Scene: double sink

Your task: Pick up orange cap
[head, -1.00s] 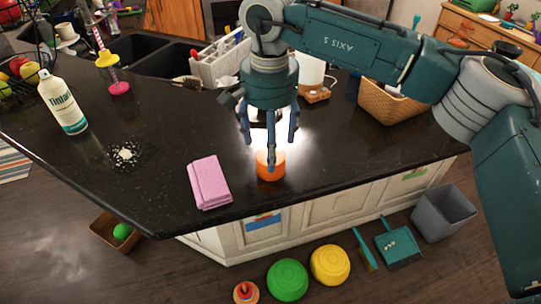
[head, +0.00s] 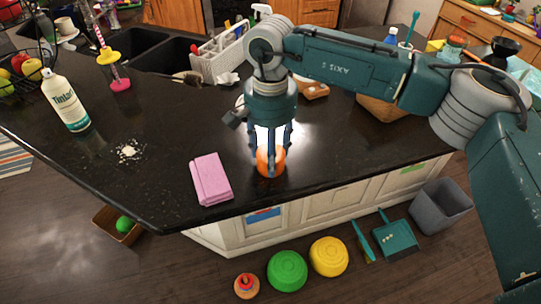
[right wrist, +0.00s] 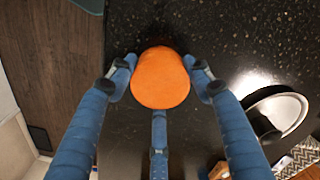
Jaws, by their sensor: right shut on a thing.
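The orange cap (head: 270,162) stands on the black counter near its front edge, right of the pink cloth. My right gripper (head: 270,155) is straight above it, with its blue fingers down around the cap. In the right wrist view the orange cap (right wrist: 160,78) sits between the fingertips of my right gripper (right wrist: 160,85), with two fingers at its sides and one below it in the picture. The fingers are shut on the cap. The fingers hide part of the cap in the head view. My left gripper is not in view.
A folded pink cloth (head: 210,179) lies left of the cap. A white spray bottle (head: 65,102) and white crumbs (head: 128,152) are farther left. A utensil caddy (head: 218,60) and wicker basket (head: 383,106) stand behind. The counter's front edge is close to the cap.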

